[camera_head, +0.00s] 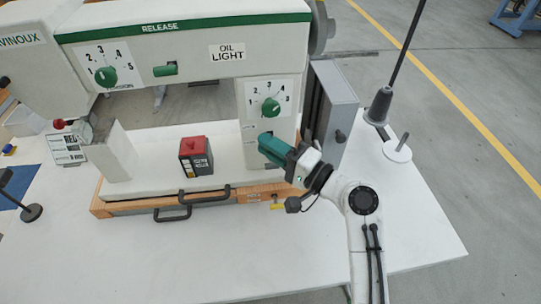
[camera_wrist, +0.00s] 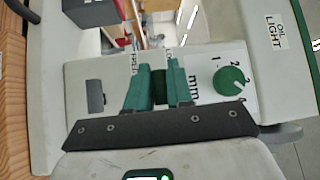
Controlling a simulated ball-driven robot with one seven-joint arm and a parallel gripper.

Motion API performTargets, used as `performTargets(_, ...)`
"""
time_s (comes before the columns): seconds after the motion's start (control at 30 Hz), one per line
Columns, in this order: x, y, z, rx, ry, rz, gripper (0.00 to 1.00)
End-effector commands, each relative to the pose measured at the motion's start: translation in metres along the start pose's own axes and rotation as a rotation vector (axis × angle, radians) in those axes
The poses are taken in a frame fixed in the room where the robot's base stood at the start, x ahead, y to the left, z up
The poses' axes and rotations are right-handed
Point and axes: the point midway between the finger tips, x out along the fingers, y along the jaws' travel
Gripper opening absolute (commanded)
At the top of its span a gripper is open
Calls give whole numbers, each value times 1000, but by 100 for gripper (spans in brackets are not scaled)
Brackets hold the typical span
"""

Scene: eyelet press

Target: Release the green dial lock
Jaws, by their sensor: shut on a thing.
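The machine's right column carries a white scale plate with a green dial (camera_head: 271,107); this dial also shows in the wrist view (camera_wrist: 230,80). My gripper (camera_head: 270,150) reaches the column front just below that plate. In the wrist view, the green fingers of my gripper (camera_wrist: 159,98) are shut on a dark green knob (camera_wrist: 158,80), which I take to be the dial lock. The fingers hide most of it, so its turn cannot be told. In the head view the gripper covers it.
A second green dial (camera_head: 106,77) and a green lever (camera_head: 165,70) are on the upper beam. A red-topped box (camera_head: 196,156) stands on the machine bed left of my gripper. A grey cabinet (camera_head: 335,110) stands close on the right. The white table front (camera_head: 180,260) is clear.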

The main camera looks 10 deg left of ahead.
Motion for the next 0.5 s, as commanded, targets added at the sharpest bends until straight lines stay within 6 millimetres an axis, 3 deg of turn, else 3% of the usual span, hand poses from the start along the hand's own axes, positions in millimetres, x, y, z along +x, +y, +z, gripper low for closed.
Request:
performTargets(0.03, -2, 13, 1, -18, 1, -18, 0)
performTargets(0.5, -3, 24, 2, -182, 0, -181, 0)
